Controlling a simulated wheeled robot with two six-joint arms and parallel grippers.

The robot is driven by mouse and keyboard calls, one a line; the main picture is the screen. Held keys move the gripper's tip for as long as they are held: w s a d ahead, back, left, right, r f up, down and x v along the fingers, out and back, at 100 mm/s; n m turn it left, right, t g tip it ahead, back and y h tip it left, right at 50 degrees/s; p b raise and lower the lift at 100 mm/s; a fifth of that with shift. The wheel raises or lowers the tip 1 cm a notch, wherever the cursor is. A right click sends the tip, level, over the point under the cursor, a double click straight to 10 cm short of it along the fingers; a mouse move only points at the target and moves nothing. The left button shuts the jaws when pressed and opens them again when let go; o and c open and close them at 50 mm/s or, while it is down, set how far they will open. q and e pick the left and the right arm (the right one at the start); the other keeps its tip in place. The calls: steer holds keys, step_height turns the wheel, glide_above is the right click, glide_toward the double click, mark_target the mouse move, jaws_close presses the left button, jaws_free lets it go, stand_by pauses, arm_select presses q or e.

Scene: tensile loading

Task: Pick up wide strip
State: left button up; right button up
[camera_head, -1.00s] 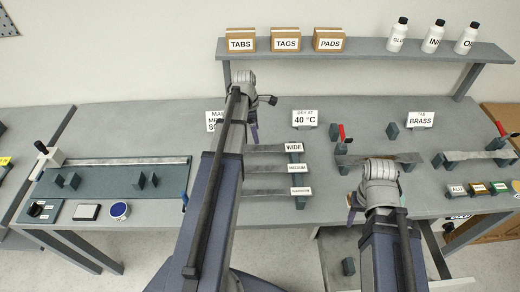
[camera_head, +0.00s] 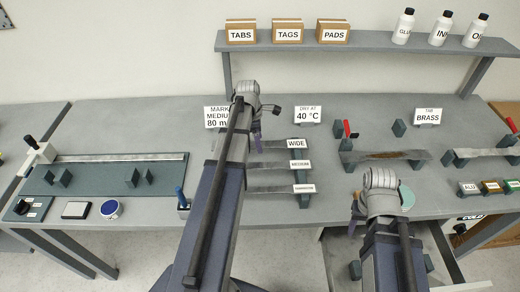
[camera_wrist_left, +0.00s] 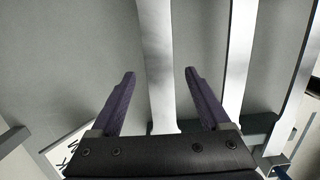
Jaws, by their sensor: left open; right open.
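The wide strip (camera_head: 270,144) is a flat grey metal strip by the WIDE label (camera_head: 296,144), the rearmost of three strips on the bench. Its left end is hidden behind my left arm. My left gripper (camera_head: 256,138) is open above that end. In the left wrist view the open fingers (camera_wrist_left: 159,70) stand on either side of the wide strip (camera_wrist_left: 155,30), with nothing gripped. I cannot tell how far above it they are. My right gripper (camera_head: 356,222) is open and empty near the bench's front edge, its fingers mostly hidden by its wrist.
The medium strip (camera_head: 268,166) and narrow strip (camera_head: 268,189) lie parallel, nearer the front. A green fixture board (camera_head: 105,178) is at left. Behind are the 80 mm sign (camera_head: 216,116) and 40 °C sign (camera_head: 308,115). A strip on clamp blocks (camera_head: 385,156) is at right.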

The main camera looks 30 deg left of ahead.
arm_select(q)
steer(key=shift+r, duration=0.1)
jaws_close()
stand_by(0.5)
stand_by(0.8)
